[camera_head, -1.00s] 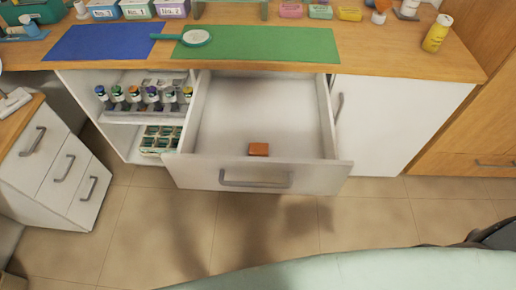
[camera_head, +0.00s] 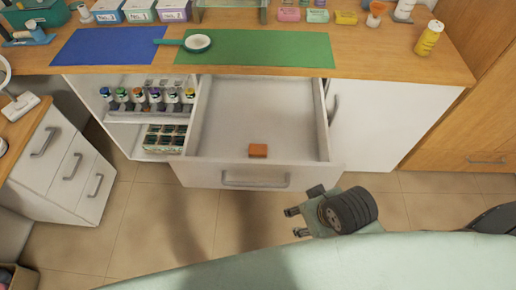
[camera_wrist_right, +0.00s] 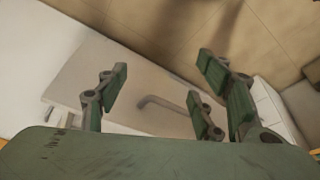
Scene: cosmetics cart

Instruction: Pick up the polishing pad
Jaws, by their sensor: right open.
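A small orange-brown block (camera_head: 258,150), which looks like the polishing pad, lies in the open white drawer (camera_head: 225,128), near its front panel. My right gripper (camera_head: 294,222) is in front of the drawer, to the right of its handle and apart from the pad. It is open and empty. In the right wrist view, the open fingers (camera_wrist_right: 160,100) face the drawer front and its handle (camera_wrist_right: 165,108); I cannot make out the pad there. My left gripper is not in view.
The counter above holds a blue mat (camera_head: 108,46), a green mat (camera_head: 280,50), a round magnifier-like tool (camera_head: 198,43) and a yellow bottle (camera_head: 429,38). Left of the drawer, an open shelf holds several small bottles (camera_head: 139,97). The rest of the drawer is empty.

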